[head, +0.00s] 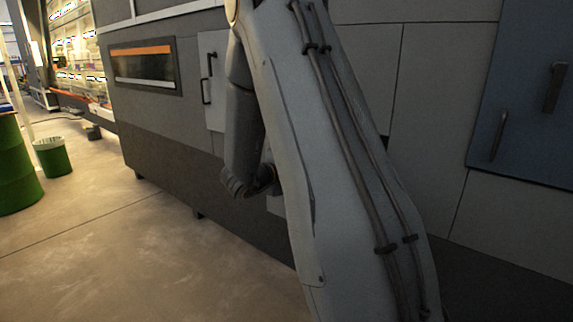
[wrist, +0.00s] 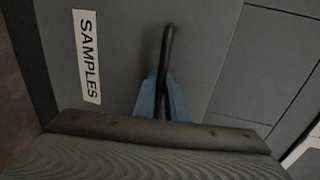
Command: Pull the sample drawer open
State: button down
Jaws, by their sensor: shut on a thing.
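The grey sample drawer front (wrist: 120,35) fills much of the wrist view and carries a white "SAMPLES" label (wrist: 87,56). Its dark bar handle (wrist: 168,42) stands out from the front. My gripper (wrist: 161,92) has its two blue fingers closed around the handle, one on each side. Part of the handle is hidden between the fingers. In the head view my own arm covers the middle, and my gripper and the drawer handle are hidden behind it. I cannot tell from these views whether the drawer stands out from the machine.
The grey machine wall (head: 440,110) runs along the right. It has a light panel with a dark handle (head: 207,78), an orange-striped window (head: 143,64) and a blue door (head: 530,110). A green bin (head: 53,157) and a green drum (head: 15,165) stand left. The floor (head: 170,240) in front is clear.

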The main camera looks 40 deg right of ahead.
jog(key=shift+s+a, duration=0.15)
jog(key=shift+a, duration=0.25)
jog(key=c, duration=2.1)
grip_release()
jog(key=shift+a, duration=0.1)
jog(key=b+v, duration=0.1)
jog(key=v, duration=0.6)
jog(key=shift+a, duration=0.35)
jog(key=shift+s, duration=0.1)
